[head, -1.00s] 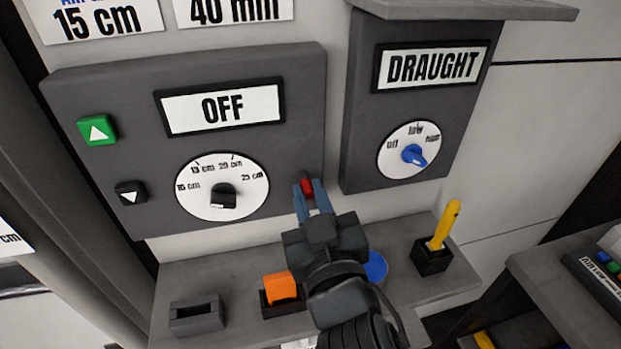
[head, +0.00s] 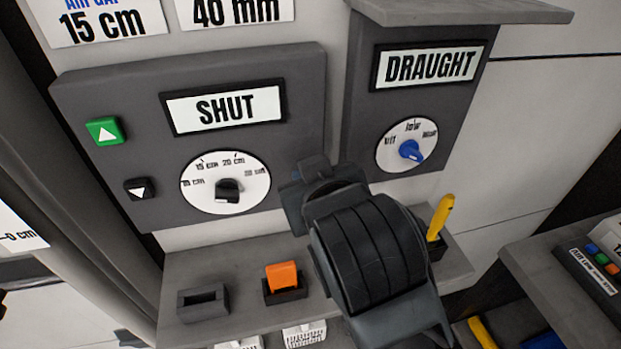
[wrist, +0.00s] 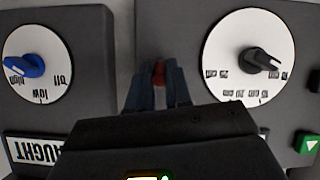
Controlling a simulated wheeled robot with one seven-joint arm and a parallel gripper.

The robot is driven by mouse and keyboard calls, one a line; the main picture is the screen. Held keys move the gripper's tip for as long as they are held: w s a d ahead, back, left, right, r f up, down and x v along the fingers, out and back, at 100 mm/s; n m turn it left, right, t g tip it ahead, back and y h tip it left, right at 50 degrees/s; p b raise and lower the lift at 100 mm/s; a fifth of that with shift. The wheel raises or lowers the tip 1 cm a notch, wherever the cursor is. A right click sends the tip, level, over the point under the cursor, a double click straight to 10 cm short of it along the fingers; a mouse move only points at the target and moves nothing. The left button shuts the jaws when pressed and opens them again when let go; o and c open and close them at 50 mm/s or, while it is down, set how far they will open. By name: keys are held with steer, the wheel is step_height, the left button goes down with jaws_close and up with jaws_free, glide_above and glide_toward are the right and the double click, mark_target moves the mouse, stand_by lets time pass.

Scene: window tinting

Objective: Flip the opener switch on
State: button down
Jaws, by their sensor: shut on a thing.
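The opener panel (head: 140,85) is a dark grey box on the wall, and its display (head: 224,109) reads "SHUT". A red switch (wrist: 159,73) shows in the wrist view between the fingertips of my gripper (wrist: 158,80). The fingers are shut on it at the panel's edge. In the head view my gripper (head: 300,200) is at the panel's lower right, and the hand and wrist hide the fingertips and the switch. The panel also has a black-pointer dial (head: 229,190), a green up button (head: 104,131) and a black down button (head: 139,188).
The draught panel (head: 365,130) with a blue knob (head: 409,150) hangs to the right. A grey shelf (head: 240,266) below holds an orange block in a holder (head: 283,276), an empty holder (head: 202,302) and a yellow-handled tool (head: 440,217).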

stand_by(0.4)
steer(key=c, duration=1.1)
jaws_free()
steer(key=shift+o, duration=0.2)
steer(key=v, duration=0.7)
steer(key=shift+s+r+b, duration=0.25)
steer(key=shift+b, duration=0.2)
